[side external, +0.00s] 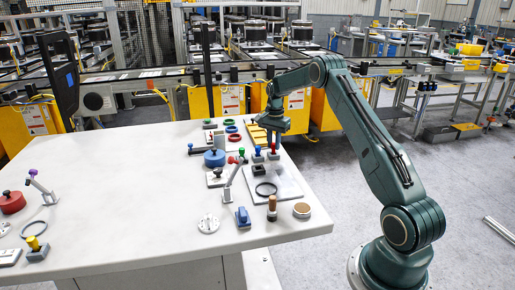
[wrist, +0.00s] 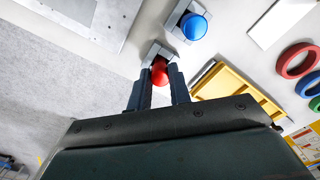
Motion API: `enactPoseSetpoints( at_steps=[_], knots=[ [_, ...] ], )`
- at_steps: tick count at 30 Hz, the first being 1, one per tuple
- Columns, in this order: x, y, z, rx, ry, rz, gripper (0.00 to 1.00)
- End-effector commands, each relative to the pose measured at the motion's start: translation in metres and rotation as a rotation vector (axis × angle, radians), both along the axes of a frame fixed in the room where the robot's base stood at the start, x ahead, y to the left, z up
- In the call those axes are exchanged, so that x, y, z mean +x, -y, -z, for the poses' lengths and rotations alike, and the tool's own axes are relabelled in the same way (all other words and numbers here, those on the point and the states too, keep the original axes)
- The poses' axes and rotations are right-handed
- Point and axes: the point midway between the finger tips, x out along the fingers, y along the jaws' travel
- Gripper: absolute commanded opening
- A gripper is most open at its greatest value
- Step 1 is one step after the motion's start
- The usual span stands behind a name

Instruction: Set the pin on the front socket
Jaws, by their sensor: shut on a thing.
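A red-topped pin (side external: 273,148) is at the back right of the white table, in the side view. My gripper (side external: 273,138) points down over it and is shut on its red head. In the wrist view the red head (wrist: 160,72) shows between the two dark fingers of my gripper (wrist: 161,76). A grey block (wrist: 156,50) lies directly at the red pin; whether the pin is seated in it or only above it I cannot tell. Beside it, a blue-headed pin (wrist: 193,26) stands on another grey block; it also shows in the side view (side external: 257,151). The red pin's lower end is hidden.
A yellow tray (wrist: 235,95) lies close to the right finger in the wrist view. Red (side external: 234,138) and blue (side external: 231,129) rings lie left of it in the side view. A grey plate (side external: 289,186) with a black ring (side external: 266,189) lies in front. The table's right edge is near.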

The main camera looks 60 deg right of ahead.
Motion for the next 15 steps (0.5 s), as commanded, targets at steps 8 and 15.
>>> enactPoseSetpoints(
  at_steps=[8,15],
  knots=[
    [-0.0002,-0.0001,0.0044,0.001,-0.001,0.000,0.00],
    [-0.0001,-0.0001,0.0041,0.000,0.000,0.000,0.29]
  ],
)
